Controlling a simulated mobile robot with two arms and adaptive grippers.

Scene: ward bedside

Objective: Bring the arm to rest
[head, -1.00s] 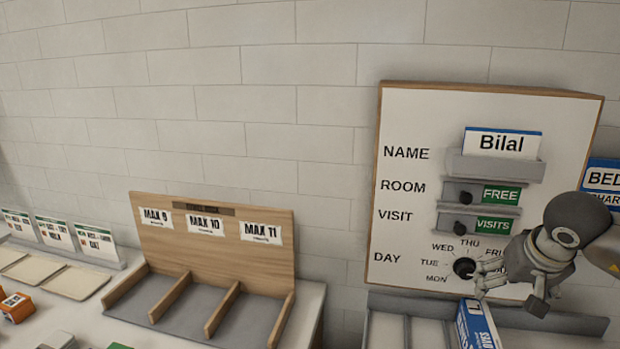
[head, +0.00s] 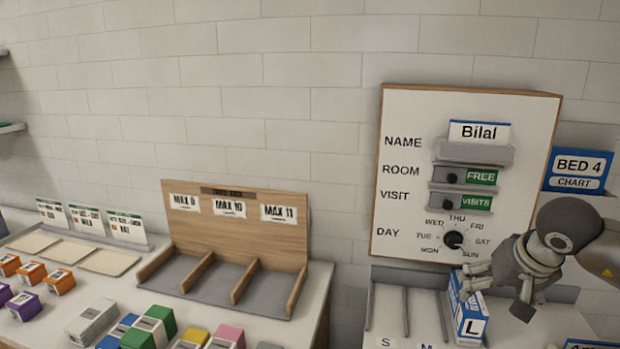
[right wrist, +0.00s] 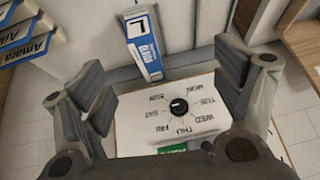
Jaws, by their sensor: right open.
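My right gripper (head: 478,279) is open and empty, in front of the lower right of the white ward board (head: 410,112), apart from the day dial (head: 453,240). In the right wrist view the open fingers (right wrist: 163,95) stand either side of the picture, with the dial (right wrist: 179,107) between and beyond them. The board carries a Bilal name card (head: 479,131), a FREE slider (head: 480,176) and a VISITS slider (head: 476,202). The day to which the dial points is too small to tell. My left gripper is not in view.
A blue-and-white box marked L (head: 472,326) stands in the divided rack below the board, close to my right gripper. A BED 4 chart (head: 580,169) is at the right. A wooden three-bay rack (head: 238,240) and several coloured boxes occupy the left table.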

